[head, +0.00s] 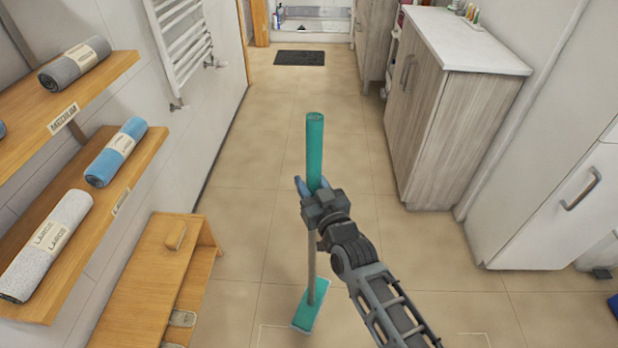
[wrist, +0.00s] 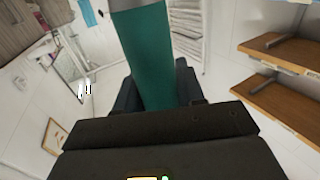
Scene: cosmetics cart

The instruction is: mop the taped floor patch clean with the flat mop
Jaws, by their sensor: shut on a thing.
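The flat mop has a teal grip (head: 315,140), a thin grey pole and a teal flat head (head: 312,306). It stands nearly upright, its head low at the floor; I cannot tell if it touches. My gripper (head: 313,186) is shut around the lower part of the teal grip. In the wrist view the grip (wrist: 148,62) rises between the dark jaws. Pale thin lines on the floor at the bottom of the head view look like corners of the taped patch (head: 375,338). Most of the patch is cut off or behind my arm, and no dirt shows.
A wooden bench (head: 135,290) stands close left of the mop head, below shelves with rolled towels (head: 60,235). A grey wood cabinet (head: 445,120) and white drawers (head: 560,205) line the right. A dark mat (head: 299,58) lies far ahead. The tiled floor between is clear.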

